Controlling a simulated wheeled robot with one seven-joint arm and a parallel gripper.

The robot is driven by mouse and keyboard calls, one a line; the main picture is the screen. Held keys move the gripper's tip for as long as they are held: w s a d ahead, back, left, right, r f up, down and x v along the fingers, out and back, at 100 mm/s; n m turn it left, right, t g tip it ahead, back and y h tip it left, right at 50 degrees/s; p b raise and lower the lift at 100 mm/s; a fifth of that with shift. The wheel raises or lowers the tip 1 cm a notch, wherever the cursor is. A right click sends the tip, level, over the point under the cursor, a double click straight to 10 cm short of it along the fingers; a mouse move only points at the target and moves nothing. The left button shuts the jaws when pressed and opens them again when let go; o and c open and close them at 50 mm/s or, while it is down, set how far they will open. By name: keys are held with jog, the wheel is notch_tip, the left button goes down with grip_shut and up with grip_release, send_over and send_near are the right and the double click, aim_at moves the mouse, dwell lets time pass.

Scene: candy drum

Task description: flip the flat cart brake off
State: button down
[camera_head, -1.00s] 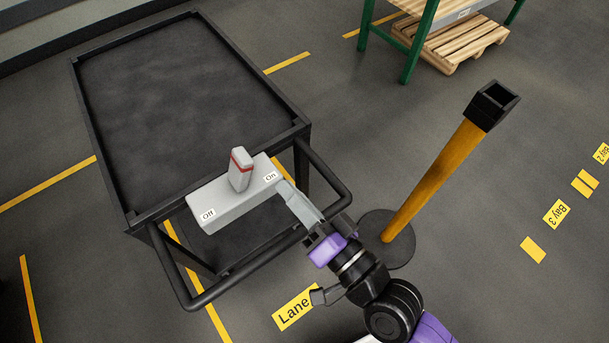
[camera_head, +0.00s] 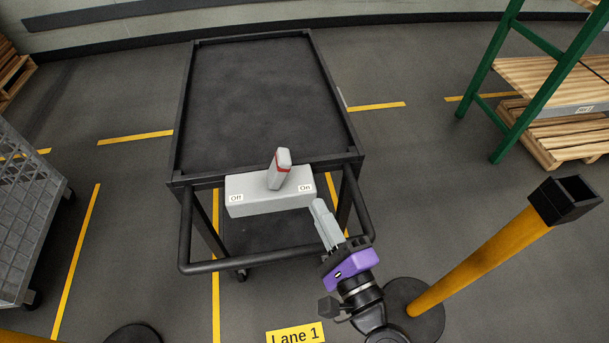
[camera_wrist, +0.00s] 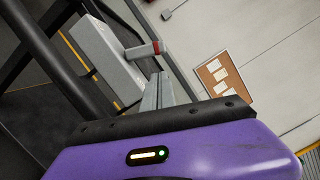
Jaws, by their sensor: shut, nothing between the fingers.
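The flat cart (camera_head: 187,147) is black with a push handle (camera_head: 187,235) at its near end. A light grey brake box (camera_head: 250,197) is mounted at that end, labelled Off at its left and On at its right. The brake lever (camera_head: 279,170), grey with a red band, stands up from the box and leans toward the On side. In the wrist view the lever (camera_wrist: 142,50) sticks out from the box (camera_wrist: 105,65). My gripper (camera_head: 319,204) is shut and empty, at the right end of the box, below the On label. It appears apart from the lever.
A yellow post with a black top (camera_head: 490,255) stands at the right on a round base. A green-legged rack (camera_head: 540,90) with pallets is at the upper right. A grey mesh cage (camera_head: 28,210) is at the left. The cart deck is empty.

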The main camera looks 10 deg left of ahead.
jog(key=r+p, duration=0.1)
jog(key=p, duration=0.1)
send_over(300, 187)
jog(key=s, duration=0.2)
jog(key=shift+w, duration=0.85)
jog(key=shift+w, duration=0.1)
